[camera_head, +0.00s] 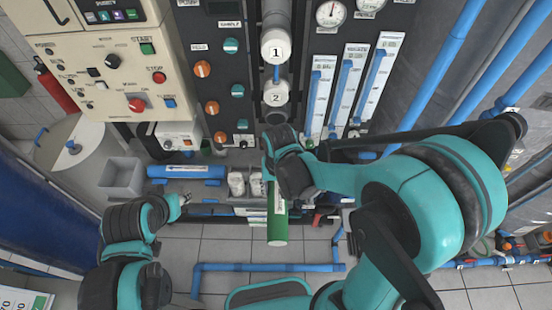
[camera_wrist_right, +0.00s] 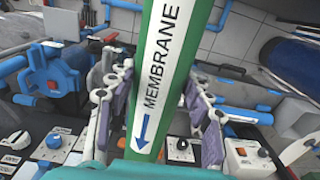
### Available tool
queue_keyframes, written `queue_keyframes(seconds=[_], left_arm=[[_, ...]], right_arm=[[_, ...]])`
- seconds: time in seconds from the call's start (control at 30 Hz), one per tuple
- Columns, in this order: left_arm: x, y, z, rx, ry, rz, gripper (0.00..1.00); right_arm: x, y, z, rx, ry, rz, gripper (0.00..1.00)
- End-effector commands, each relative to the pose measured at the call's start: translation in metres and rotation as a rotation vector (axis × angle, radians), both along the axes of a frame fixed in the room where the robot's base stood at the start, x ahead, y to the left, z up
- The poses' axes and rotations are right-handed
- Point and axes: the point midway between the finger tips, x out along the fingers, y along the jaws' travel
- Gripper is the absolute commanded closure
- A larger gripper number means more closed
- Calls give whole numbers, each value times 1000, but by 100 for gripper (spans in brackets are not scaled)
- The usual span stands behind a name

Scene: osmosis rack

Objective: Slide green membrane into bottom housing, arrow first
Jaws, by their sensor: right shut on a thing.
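The green membrane (camera_head: 277,222) is a long tube held in my right gripper (camera_head: 277,185), its near end pointing toward me. In the right wrist view the membrane (camera_wrist_right: 180,40) passes between the gripper's purple-padded fingers (camera_wrist_right: 150,100). Its white label reads MEMBRANE, and the blue arrow points to the lower end of that picture. Two white round housing ends, marked 1 (camera_head: 275,50) and 2 (camera_head: 276,97), sit one above the other on the rack. My right wrist hides what lies just below number 2. My left gripper (camera_head: 180,201) is low at the left, apart from the membrane.
A blue labelled tube (camera_head: 186,172) lies on the bench beside a grey bin (camera_head: 121,178). White bottles (camera_head: 237,184) stand left of the membrane. Flow meters (camera_head: 350,85) are right of the housings. Blue pipes (camera_head: 265,267) run along the floor.

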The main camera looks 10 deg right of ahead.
Motion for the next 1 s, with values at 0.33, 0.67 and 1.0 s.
queue_keyframes(seconds=[0.33,0.67,1.0], left_arm=[[0,0,10,0,0,0,60],[0,0,11,0,0,0,60],[0,0,11,0,0,0,60]], right_arm=[[4,4,13,19,2,-16,84],[36,-2,13,18,2,-15,84],[52,-6,13,18,2,-15,84]])
